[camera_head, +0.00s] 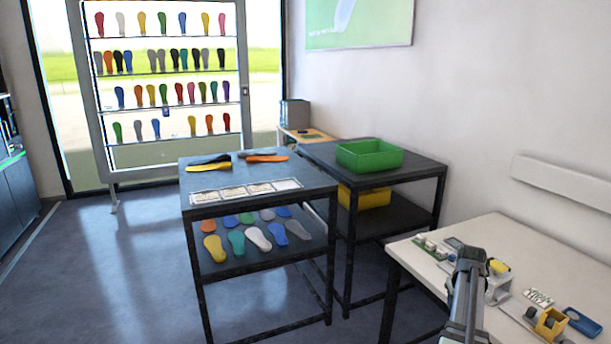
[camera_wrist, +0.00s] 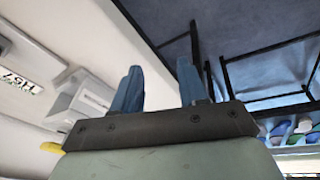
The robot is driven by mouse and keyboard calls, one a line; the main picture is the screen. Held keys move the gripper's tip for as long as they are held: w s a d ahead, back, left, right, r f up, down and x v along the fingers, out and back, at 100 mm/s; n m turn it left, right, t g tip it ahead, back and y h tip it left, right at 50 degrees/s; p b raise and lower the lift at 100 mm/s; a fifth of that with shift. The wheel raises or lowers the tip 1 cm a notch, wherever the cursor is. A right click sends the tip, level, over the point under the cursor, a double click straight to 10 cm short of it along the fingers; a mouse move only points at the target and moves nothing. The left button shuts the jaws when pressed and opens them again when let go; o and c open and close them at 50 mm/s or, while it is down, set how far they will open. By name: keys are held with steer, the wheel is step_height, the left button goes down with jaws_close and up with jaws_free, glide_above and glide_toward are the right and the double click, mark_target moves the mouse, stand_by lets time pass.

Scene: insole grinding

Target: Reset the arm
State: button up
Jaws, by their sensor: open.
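My gripper (camera_wrist: 160,88) shows in the wrist view with its two blue fingers apart and nothing between them. Part of my arm stands up at the lower right of the head view, in front of the white table (camera_head: 420,262). I cannot make out the fingers in the head view. The wrist view, which looks tilted, has the white table on the left, the floor at the top and a dark-framed table with insoles at the right.
A small machine (camera_head: 497,284), a yellow holder (camera_head: 550,323) and a blue item (camera_head: 582,322) sit on the white table near my arm. A dark two-level table (camera_head: 262,198) holds insoles. A green crate (camera_head: 368,156) stands on another dark table. An insole rack is at the back.

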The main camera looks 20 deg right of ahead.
steer(key=w+a+f+n+g+y, duration=0.1)
steer(key=w+a+f, duration=0.1)
steer(key=a+f, duration=0.95)
steer(key=w+a+f+n+g+y, duration=0.1)
steer(key=w+a+f+y, duration=0.1)
steer(key=a+f, duration=0.95)
steer(key=s+a+f+g, duration=0.1)
steer(key=s+a+f, duration=0.3)
steer(key=a, duration=0.5)
steer(key=s+a+f+g, duration=0.1)
steer(key=s+a+f, duration=0.2)
steer(key=a+f, duration=0.5)
steer(key=s+a+f+n+g, duration=0.1)
steer(key=s+a+f+g, duration=0.1)
steer(key=s+a, duration=0.6)
steer(key=s+a+f+n+g, duration=0.1)
steer(key=s+a+f, duration=0.3)
steer(key=s+a, duration=0.5)
steer(key=s+g, duration=0.1)
steer(key=s, duration=0.3)
steer(key=shift+f+g, duration=0.25)
steer(key=shift+g, duration=0.05)
